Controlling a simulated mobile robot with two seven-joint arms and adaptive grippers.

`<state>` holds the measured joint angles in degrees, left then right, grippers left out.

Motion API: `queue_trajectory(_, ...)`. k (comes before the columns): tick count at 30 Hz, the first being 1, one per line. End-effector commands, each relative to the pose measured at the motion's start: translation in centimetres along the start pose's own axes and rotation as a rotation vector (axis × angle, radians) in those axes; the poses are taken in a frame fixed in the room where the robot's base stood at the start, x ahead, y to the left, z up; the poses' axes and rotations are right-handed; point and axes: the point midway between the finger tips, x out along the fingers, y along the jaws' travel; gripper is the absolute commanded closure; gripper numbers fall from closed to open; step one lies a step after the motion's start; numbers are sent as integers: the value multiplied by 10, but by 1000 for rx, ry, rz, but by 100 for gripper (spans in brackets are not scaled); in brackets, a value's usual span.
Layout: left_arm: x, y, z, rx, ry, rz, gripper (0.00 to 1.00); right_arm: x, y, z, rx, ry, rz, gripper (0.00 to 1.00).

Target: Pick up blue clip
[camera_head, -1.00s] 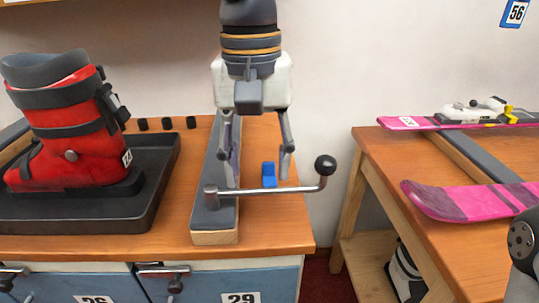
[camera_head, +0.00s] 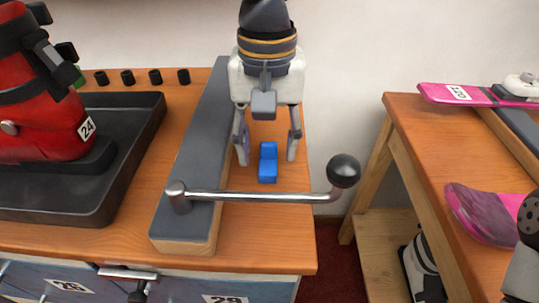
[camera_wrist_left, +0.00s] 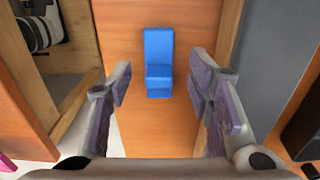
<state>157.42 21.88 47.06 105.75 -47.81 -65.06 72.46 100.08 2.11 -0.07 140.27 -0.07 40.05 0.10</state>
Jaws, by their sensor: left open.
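The blue clip (camera_head: 268,163) lies on the wooden bench top, to the right of a grey-topped rail. It also shows in the left wrist view (camera_wrist_left: 159,62), between and beyond the fingers. My left gripper (camera_head: 267,160) points down behind and above the clip, its fingers spread wide to either side. It also shows in the left wrist view (camera_wrist_left: 163,85), open and empty, with a gap between each finger and the clip. My right gripper is not in view; a dark and grey part at the right edge may be my right arm.
A metal lever (camera_head: 260,196) with a black ball knob crosses in front of the clip. The grey-topped rail (camera_head: 190,170) stands at its left. A red ski boot (camera_head: 40,110) stands in a black tray (camera_head: 140,140). A second bench (camera_head: 440,150) holds pink skis.

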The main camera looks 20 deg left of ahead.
Motion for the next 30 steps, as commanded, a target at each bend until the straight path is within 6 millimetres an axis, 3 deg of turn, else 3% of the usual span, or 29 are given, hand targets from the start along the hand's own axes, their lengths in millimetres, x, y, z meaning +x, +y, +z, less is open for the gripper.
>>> queue_trajectory(8, 6, 0, 0, 0, 4, 2, 53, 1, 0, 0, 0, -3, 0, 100)
queue_trajectory(14, 6, 0, 0, 1, 3, 1, 96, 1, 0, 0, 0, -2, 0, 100)
queue_trajectory(15, 6, 0, 0, 1, 3, 1, 100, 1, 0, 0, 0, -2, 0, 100)
queue_trajectory(25, 3, 0, 0, 0, 5, 1, 100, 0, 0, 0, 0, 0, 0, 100)
queue_trajectory(30, -24, 1, -1, -1, 13, 4, 100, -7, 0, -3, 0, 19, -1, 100)
